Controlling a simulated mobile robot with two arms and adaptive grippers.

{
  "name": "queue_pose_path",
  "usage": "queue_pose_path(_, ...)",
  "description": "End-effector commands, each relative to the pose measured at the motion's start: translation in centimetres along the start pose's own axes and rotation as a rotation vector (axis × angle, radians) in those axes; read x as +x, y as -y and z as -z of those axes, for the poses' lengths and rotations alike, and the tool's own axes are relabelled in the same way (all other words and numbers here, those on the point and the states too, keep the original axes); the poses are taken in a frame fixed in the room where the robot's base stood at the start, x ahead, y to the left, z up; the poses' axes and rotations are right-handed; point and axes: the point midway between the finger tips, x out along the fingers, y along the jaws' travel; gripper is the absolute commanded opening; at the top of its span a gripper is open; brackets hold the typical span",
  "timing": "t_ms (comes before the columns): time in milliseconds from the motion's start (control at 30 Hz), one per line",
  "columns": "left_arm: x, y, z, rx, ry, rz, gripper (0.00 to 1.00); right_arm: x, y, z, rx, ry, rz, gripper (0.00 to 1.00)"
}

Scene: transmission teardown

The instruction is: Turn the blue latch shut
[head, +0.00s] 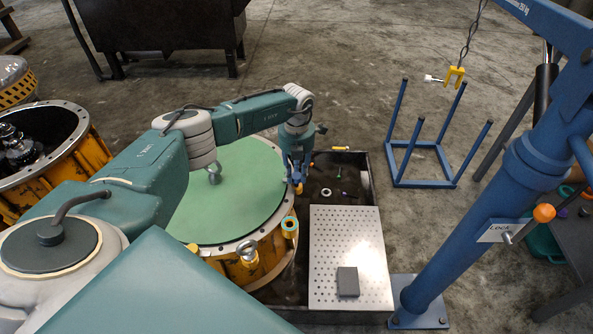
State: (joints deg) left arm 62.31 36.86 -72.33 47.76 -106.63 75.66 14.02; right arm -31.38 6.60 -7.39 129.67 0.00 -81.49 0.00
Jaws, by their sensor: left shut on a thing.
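My left gripper (297,178) reaches down at the right rim of the green-topped round housing (232,190), beside the dark tray. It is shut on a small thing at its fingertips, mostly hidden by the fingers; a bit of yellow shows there. I cannot make out a blue latch for certain, nor whether the held thing is it. A lever with an orange knob (544,213) sticks out by a plate marked LOCK (497,231) on the blue crane post (470,220). My right gripper is not in view.
The dark tray (372,188) holds small loose parts, a perforated metal plate (336,240) and a grey block (347,281). A blue four-post stand (421,182) is on the floor beyond. A yellow hook (454,76) hangs from the crane. An open orange housing (85,160) stands left.

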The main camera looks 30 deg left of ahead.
Motion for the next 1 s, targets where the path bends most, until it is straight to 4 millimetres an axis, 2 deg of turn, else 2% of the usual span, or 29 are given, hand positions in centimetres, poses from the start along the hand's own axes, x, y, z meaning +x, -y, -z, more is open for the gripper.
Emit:
queue_pose_path(467,0.1,0.0,0.0,-0.018,-0.001,0.0,0.0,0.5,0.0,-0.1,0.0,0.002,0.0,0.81)
queue_pose_path(500,0.1,0.0,0.0,-0.018,-0.001,0.0,0.28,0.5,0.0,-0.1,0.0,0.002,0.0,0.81)
queue_pose_path(600,0.0,0.0,0.0,-0.017,-0.001,0.0,0.45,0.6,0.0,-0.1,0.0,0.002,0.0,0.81)
queue_pose_path(867,0.0,0.0,0.0,-0.016,0.0,0.0,0.45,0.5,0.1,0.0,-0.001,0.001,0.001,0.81)
queue_pose_path(1000,-1.0,0.0,-0.1,-0.015,0.001,0.0,0.45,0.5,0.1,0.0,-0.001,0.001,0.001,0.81)
